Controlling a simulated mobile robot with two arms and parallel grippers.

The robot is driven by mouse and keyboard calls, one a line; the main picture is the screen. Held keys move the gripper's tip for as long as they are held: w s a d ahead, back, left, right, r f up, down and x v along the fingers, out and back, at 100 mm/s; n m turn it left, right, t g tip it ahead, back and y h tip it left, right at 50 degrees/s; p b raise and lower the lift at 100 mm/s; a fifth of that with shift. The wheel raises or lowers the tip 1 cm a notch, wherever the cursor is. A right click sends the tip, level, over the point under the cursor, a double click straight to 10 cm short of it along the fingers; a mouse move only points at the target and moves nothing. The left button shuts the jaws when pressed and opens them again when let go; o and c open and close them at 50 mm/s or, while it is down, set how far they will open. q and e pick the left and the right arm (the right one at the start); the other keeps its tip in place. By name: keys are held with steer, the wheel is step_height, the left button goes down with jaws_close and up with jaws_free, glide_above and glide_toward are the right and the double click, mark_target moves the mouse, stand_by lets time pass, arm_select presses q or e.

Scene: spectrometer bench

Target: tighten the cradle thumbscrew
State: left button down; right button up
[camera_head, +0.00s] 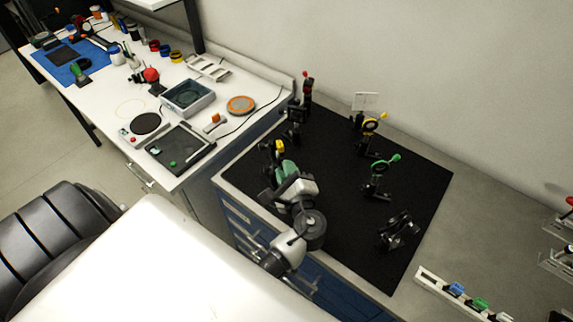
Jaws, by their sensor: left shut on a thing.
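My left gripper (284,173) reaches over the black mat (330,155) from the bottom, at the mat's near left side. It is shut at a small dark mount with a yellow part (280,146), which I take for the cradle. The green patch at the hand (289,167) is too small to name. The thumbscrew cannot be made out; the hand covers the place between its fingertips, and what it grips is mostly hidden. My right gripper is out of view.
On the mat stand a red-tipped post (306,90), a yellow-ringed mount (371,125), a green-ringed mount (380,168) and a black mount (398,231). A rack (462,296) lies at right. The white bench (110,100) at left is crowded. The mat's middle is clear.

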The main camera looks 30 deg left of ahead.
arm_select(q)
steer(key=shift+f+m, duration=0.1)
steer(key=shift+m, duration=0.2)
stand_by(0.4)
steer(key=c, duration=1.1)
jaws_free()
steer(key=b+v, duration=0.4)
steer(key=v, duration=0.6)
steer(key=shift+s+d, duration=0.2)
steer(key=shift+d, duration=0.15)
